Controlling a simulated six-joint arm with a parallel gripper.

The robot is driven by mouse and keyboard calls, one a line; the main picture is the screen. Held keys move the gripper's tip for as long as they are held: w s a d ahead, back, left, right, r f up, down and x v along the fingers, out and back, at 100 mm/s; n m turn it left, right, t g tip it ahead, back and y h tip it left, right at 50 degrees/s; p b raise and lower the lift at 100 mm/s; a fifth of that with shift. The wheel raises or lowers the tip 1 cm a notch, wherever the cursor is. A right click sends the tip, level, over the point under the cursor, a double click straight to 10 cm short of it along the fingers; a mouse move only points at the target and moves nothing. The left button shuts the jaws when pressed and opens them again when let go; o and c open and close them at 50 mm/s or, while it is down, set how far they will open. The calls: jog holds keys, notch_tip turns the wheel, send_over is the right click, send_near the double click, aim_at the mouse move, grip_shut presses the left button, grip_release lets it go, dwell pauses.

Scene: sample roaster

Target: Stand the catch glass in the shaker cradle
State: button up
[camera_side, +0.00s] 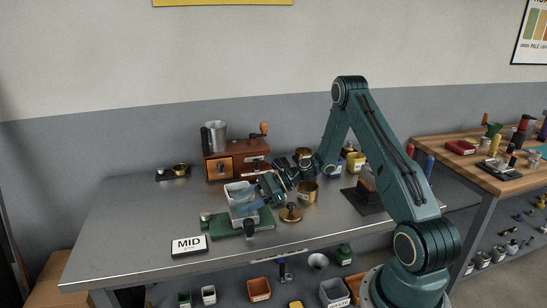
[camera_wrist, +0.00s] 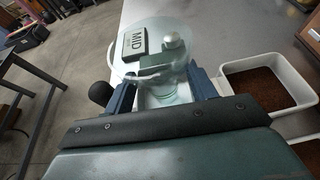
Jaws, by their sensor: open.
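The catch glass (camera_wrist: 128,42) is a clear, round-rimmed vessel, seen from above in the wrist view. In the side view it appears as a pale clear shape (camera_side: 243,212) over the green shaker cradle (camera_side: 222,232), partly behind my gripper. It looks upright, but I cannot tell whether its base is fully seated. My gripper (camera_side: 256,200) is low at the cradle. In the wrist view its blue fingers (camera_wrist: 162,88) are on both sides of the glass, open. Part of the cradle shows through the glass.
A white tray of brown grounds (camera_wrist: 305,92) stands close beside the glass. The MID card (camera_side: 189,245) lies by the front edge. A brass weight-like piece (camera_side: 291,213) and a brass cup (camera_side: 308,191) stand right. A wooden grinder (camera_side: 222,167) is behind. The table's left is clear.

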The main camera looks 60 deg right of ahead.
jog(key=v, duration=0.9)
jog(key=shift+s+d+r, duration=0.15)
jog(key=shift+s+d, duration=0.05)
jog(key=shift+a, duration=0.1)
jog(key=s+a+r+n+g+h, duration=0.4)
jog(key=a+r+n+g+h, duration=0.1)
jog(key=a+r+n, duration=0.9)
jog(key=s+a+r+n+h, duration=0.2)
jog(key=s+n, duration=0.4)
jog(key=s, duration=0.3)
jog(key=s+a+r+n+t+h, duration=0.1)
jog(key=s+a+r+n+h, duration=0.1)
jog(key=s+a+r+n, duration=0.2)
jog(key=shift+s+r+n+h, duration=0.25)
jog(key=shift+s+n, duration=1.25)
jog(key=shift+s, duration=1)
